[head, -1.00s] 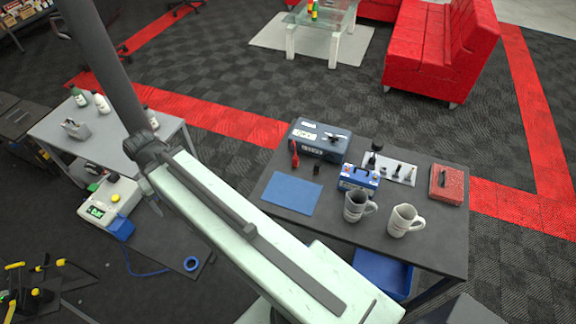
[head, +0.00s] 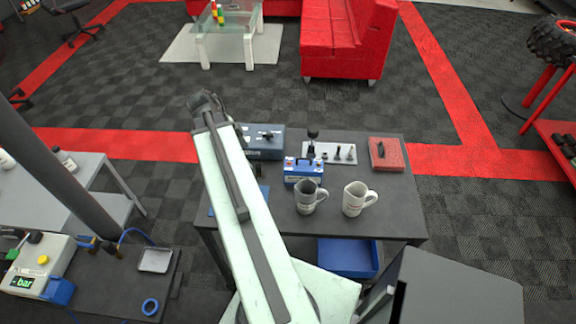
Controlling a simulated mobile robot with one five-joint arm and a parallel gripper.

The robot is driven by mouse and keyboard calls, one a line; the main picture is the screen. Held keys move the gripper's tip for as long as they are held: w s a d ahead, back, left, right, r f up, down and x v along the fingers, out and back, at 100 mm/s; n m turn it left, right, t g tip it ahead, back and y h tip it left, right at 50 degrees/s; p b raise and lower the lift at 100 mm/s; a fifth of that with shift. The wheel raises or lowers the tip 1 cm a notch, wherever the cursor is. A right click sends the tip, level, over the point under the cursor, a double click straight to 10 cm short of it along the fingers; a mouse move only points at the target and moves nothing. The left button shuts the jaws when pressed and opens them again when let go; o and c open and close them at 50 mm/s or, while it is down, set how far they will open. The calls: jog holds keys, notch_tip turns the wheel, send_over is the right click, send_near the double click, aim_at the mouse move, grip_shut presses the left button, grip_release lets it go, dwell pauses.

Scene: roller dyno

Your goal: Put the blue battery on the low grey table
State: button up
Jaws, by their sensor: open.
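The blue battery (head: 303,171) stands upright on the dark workbench (head: 380,222), behind the dark grey mug (head: 309,197). It has a pale top with small terminals and is in plain view. A light grey table (head: 50,192), which looks like the low grey table, is at the left edge, partly cut off and crossed by a dark column. My pale green arm reaches up over the left part of the workbench. Its dark far joint is left of the battery and beyond it in the picture. My gripper's jaws cannot be made out; the arm hides them.
A white mug (head: 356,199), a blue-grey case (head: 264,143), a lever panel (head: 335,153) and a red box (head: 386,154) crowd the workbench. A blue bin (head: 347,257) sits below. A grey cabinet-like box (head: 460,290) stands front right.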

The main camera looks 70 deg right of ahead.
aim_at(301, 164)
jog(key=s+d+m, duration=0.1)
jog(key=s+d, duration=0.1)
jog(key=s, duration=0.3)
jog(key=s+d+f+m, duration=0.1)
jog(key=s+d, duration=0.2)
jog(key=s, duration=0.2)
jog(key=s+d+m+y+b, duration=0.1)
jog(key=s+d, duration=0.1)
jog(key=s, duration=0.3)
jog(key=shift+s+d+f+g, duration=0.2)
jog(key=shift+d+f+g, duration=0.05)
jog(key=shift+d+g, duration=0.15)
jog(key=shift+f+b, duration=0.3)
jog(key=shift+f, duration=0.05)
jog(key=b+x, duration=0.6)
jog(key=x, duration=0.1)
jog(key=shift+f+b, duration=0.2)
jog(key=shift+b, duration=0.2)
jog(key=shift+r, duration=0.1)
grip_shut()
